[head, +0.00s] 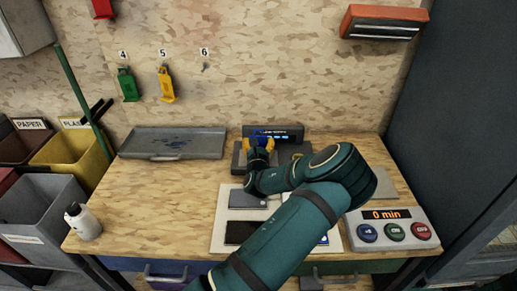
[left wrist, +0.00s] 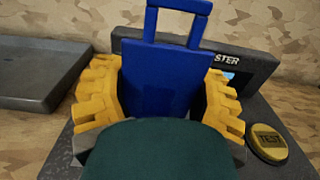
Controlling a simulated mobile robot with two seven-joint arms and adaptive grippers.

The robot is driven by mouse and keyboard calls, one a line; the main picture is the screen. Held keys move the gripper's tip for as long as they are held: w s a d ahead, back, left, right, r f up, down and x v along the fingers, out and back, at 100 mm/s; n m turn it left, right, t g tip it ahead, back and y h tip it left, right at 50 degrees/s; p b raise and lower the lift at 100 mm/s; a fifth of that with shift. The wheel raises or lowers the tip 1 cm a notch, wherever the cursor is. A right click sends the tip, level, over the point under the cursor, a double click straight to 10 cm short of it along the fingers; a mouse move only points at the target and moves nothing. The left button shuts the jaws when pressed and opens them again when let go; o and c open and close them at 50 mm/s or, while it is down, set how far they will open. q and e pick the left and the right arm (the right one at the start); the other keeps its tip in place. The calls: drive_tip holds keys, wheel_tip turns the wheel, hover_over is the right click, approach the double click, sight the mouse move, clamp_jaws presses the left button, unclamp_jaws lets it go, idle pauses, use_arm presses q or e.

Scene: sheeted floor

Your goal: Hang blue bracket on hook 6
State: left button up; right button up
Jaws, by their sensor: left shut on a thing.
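The blue bracket (left wrist: 165,75) stands upright with its loop handle on top between the yellow fingers of my left gripper (left wrist: 160,95). The gripper is shut on it, and my green wrist hides its lower part. In the head view the blue bracket (head: 261,136) and my left gripper (head: 260,144) are small, at the dark tester on the table. I cannot tell if the bracket touches the tester. Hook 6 (head: 205,67) is on the wall under its number label, up and left of the gripper, and is empty. My right gripper is not in view.
A green bracket (head: 127,84) hangs under label 4 and a yellow one (head: 166,85) under label 5. The tester (head: 290,130) has a yellow TEST button (left wrist: 268,143). A grey tray (head: 172,143) lies left. A bottle (head: 82,221) stands front left.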

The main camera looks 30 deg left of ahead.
use_arm(q)
drive_tip(key=shift+r, duration=0.15)
drive_tip(key=shift+r+p, duration=2)
drive_tip(key=shift+r, duration=0.95)
